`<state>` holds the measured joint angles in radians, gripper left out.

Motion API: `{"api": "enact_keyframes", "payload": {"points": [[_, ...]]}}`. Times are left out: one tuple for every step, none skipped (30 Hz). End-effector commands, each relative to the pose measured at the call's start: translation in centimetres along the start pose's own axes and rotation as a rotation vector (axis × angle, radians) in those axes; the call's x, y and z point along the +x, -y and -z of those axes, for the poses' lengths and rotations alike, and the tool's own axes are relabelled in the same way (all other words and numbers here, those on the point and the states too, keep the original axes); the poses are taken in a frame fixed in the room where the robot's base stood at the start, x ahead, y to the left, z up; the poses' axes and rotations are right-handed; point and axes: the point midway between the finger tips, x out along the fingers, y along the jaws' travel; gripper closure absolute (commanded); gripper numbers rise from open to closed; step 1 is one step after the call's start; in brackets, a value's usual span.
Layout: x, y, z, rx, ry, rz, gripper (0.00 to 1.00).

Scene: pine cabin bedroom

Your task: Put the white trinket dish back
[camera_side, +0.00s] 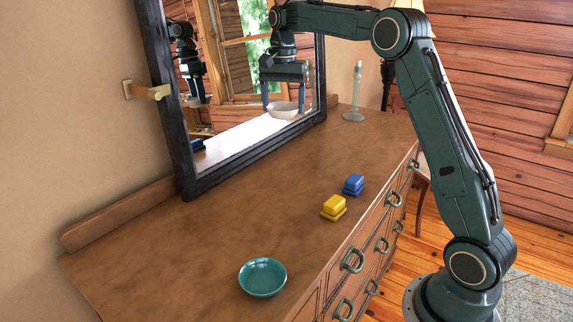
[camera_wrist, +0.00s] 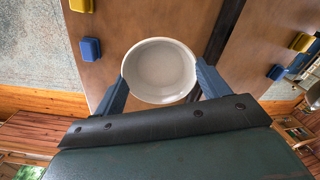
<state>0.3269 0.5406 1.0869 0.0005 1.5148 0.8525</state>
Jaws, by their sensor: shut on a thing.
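The white trinket dish (camera_side: 283,110) is held in the air above the dresser top, in front of the mirror. My gripper (camera_side: 284,104) is shut on it, with the blue fingers at opposite sides of its rim. In the wrist view the round white dish (camera_wrist: 160,70) sits between the two fingertips, its empty inside facing the camera. It looks about level.
The dark-framed mirror (camera_side: 190,175) stands close behind my gripper. The middle of the top is clear.

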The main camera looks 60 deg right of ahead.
Motion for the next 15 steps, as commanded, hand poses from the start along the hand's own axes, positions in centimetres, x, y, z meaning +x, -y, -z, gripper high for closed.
{"api": "enact_keyframes", "payload": {"points": [[-0.1, 0.2, -0.5, -0.003, -0.001, 0.001, 0.5], [-0.1, 0.3, -0.9, -0.004, -0.001, 0.001, 0.5], [-0.2, 0.6, -1.5, -0.005, -0.001, 0.002, 0.5], [-0.2, 0.7, -2.1, -0.005, -0.001, 0.002, 0.5], [-0.2, 0.9, -2.6, -0.005, -0.001, 0.002, 0.5], [-0.3, 1.2, -3.6, -0.007, -0.001, 0.001, 0.5], [-0.3, 1.4, -4.3, -0.007, -0.001, 0.001, 0.5], [-0.4, 1.6, -5.1, -0.008, -0.001, 0.001, 0.5], [-0.4, 1.8, -6.2, -0.007, -0.001, 0.001, 0.5], [-0.4, 2.0, -7.0, -0.009, -0.001, 0.002, 0.5], [-0.5, 2.1, -7.9, -0.008, -0.001, 0.002, 0.5], [-0.4, 2.3, -9.1, -0.009, -0.001, 0.001, 0.5], [-0.5, 2.4, -10.0, -0.009, -0.001, 0.002, 0.5], [-0.5, 2.5, -10.9, -0.008, -0.001, 0.001, 0.5], [-0.5, 2.5, -12.0, -0.009, -0.001, 0.002, 0.5]]}}
